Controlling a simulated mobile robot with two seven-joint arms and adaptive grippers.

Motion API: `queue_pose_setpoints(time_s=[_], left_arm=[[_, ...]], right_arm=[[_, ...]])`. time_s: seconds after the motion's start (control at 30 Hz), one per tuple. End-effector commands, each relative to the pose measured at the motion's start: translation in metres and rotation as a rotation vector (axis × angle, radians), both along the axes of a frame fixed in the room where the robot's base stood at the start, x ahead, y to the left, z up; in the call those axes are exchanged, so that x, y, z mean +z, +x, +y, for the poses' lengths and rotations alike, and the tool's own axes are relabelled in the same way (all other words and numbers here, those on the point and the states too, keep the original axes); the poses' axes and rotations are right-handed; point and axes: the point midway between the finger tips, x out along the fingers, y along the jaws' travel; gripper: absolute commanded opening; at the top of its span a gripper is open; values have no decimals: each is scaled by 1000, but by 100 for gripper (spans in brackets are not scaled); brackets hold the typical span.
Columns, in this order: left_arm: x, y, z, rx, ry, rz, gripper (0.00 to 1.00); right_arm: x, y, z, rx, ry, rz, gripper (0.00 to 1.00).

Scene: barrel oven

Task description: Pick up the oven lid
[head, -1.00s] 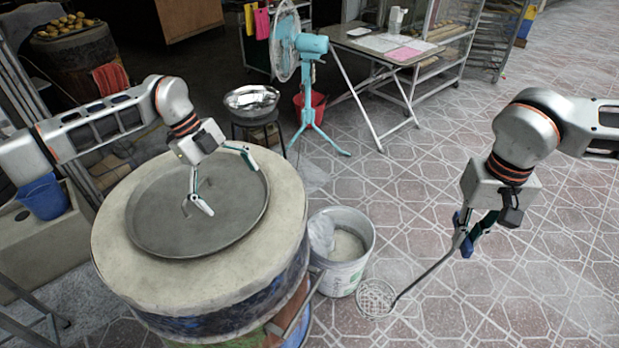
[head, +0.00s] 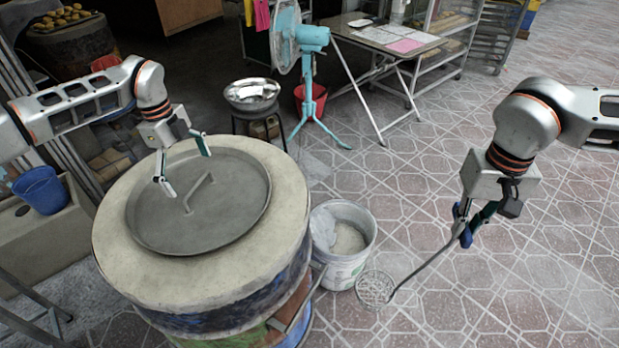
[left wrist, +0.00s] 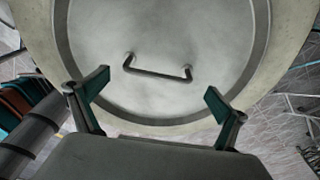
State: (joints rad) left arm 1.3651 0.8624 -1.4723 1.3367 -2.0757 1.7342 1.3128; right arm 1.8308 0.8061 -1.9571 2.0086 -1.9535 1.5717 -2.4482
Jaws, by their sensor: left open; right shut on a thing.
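The round grey oven lid (head: 225,228) lies flat on top of the barrel oven (head: 160,285). Its bar handle (head: 199,193) stands up near the middle, and shows between and ahead of my fingers in the left wrist view (left wrist: 158,73). My left gripper (head: 188,169) is open and empty above the lid, left of and behind the handle, apart from it. My right gripper (head: 464,222) is shut on the handle of a wire strainer (head: 376,290), which hangs out to the lower left over the floor.
A white bucket (head: 343,268) stands right beside the oven. Behind are a metal bowl (head: 252,94) on a stool, a turquoise fan (head: 310,75) and a folding table (head: 385,38). A blue bucket (head: 41,191) is at the left. Tiled floor at the right is clear.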

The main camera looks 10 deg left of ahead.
Motion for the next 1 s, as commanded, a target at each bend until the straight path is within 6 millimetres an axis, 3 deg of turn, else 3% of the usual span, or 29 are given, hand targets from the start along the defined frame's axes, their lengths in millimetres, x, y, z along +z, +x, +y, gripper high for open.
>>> queue_pose_setpoints(time_s=[0.4, 0.7, 0.9, 1.0], left_arm=[[-47, -4, -10, 0, -1, 1, 100], [-51, -4, -10, 0, -1, -1, 100], [-51, -4, -10, 0, -1, 0, 49], [-50, -3, -11, -1, -3, -3, 48]], right_arm=[[8, 0, 0, 0, 0, -1, 0], [7, 0, 0, 0, 0, -1, 0], [7, 0, 0, 0, 0, -1, 0], [7, 0, 0, 0, 0, -1, 0]])
